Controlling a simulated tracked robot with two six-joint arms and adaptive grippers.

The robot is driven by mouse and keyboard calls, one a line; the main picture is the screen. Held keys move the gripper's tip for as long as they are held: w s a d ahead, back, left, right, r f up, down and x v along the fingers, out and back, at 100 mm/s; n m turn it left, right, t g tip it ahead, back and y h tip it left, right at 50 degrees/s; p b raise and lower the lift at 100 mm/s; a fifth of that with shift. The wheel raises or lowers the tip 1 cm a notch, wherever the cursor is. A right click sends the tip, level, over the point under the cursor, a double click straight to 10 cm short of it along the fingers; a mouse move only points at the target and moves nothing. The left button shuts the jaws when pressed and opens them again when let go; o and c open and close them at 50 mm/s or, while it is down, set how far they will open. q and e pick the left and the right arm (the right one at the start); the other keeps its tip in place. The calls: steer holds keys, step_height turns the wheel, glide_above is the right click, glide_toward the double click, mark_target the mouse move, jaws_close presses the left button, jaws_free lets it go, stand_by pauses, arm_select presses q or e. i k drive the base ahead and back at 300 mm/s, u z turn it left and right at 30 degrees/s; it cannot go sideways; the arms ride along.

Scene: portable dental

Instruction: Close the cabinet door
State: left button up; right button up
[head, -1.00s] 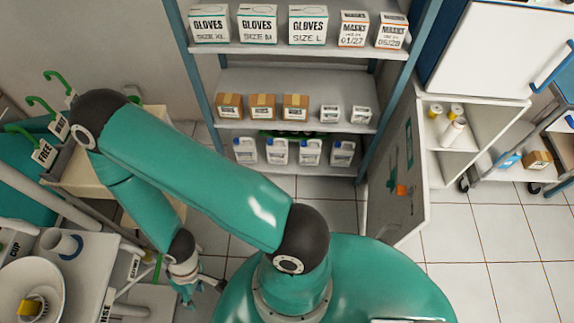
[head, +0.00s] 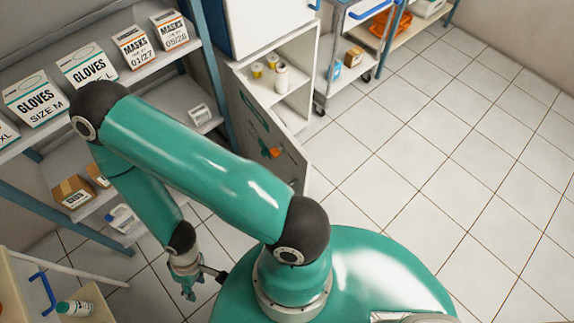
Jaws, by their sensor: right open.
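The cabinet (head: 312,52) stands at the top middle of the head view. Its open lower compartment shows shelves with small yellow-topped jars (head: 264,64) and a white bottle (head: 281,79). The cabinet door (head: 300,172) is swung wide open, toward me, between the cabinet and the shelf rack. It is a grey panel with an orange item on its face, and my arm hides its lower part. My right gripper (head: 188,291) hangs open and empty over the floor, lower left of the door and apart from it. My left gripper is not in view.
A rack (head: 60,228) with glove and mask boxes stands at left. A wheeled trolley (head: 352,75) stands right of the cabinet. A cream surface with a bottle (head: 75,308) is at lower left. The tiled floor (head: 440,165) at right is clear.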

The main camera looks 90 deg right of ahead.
mark_target(293, 167)
steer(key=z, duration=0.25)
steer(key=i, duration=0.3)
steer(key=z, duration=1.7)
steer(key=k, duration=0.75)
steer(key=z, duration=0.75)
steer(key=i, duration=0.5)
steer(key=u, duration=0.05)
